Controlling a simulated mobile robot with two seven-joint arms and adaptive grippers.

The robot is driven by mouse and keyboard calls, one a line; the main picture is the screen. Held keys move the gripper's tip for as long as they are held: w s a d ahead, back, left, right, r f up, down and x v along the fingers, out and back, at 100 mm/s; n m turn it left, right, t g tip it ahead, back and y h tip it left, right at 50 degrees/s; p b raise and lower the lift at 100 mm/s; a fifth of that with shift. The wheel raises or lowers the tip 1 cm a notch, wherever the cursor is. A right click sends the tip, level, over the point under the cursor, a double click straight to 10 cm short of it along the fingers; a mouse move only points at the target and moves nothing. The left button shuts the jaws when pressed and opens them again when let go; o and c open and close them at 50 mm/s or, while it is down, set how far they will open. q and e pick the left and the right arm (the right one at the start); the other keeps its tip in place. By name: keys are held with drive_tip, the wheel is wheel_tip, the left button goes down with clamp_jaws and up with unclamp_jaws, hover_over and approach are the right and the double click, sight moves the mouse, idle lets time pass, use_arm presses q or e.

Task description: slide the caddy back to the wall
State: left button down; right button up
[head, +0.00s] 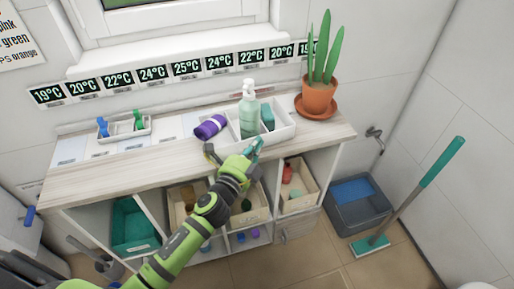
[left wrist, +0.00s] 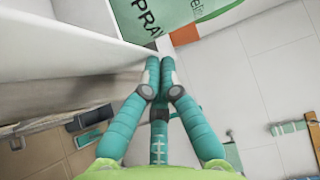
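The white divided caddy (head: 284,134) stands on the countertop, right of centre, with the counter strip between it and the wall. It holds a pale green pump bottle (head: 249,112) and a teal item (head: 267,118). A purple roll (head: 211,127) lies at its left end; I cannot tell whether it is inside. My left gripper (head: 257,146) is at the caddy's front side, low and close to it; contact is unclear. In the left wrist view its teal fingers (left wrist: 159,75) meet at the tips with nothing between them, beside a white panel (left wrist: 60,40). My right gripper is out of view.
A potted plant (head: 319,95) on a saucer stands close to the caddy's right. A small white tray (head: 122,130) with blue and green items sits at the left. Bins fill the shelves below. A teal-handled mop (head: 412,200) leans at right.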

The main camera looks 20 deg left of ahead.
use_arm(q)
drive_tip(key=w+a, duration=0.1)
drive_tip(key=w, duration=0.1)
drive_tip(key=w+a, duration=0.4)
drive_tip(key=w, duration=0.1)
drive_tip(key=shift+a+b, duration=0.2)
drive_tip(key=shift+b, duration=0.2)
drive_tip(key=shift+w+a+r, duration=0.15)
drive_tip(key=shift+w+a, duration=0.15)
drive_tip(key=shift+w, duration=0.05)
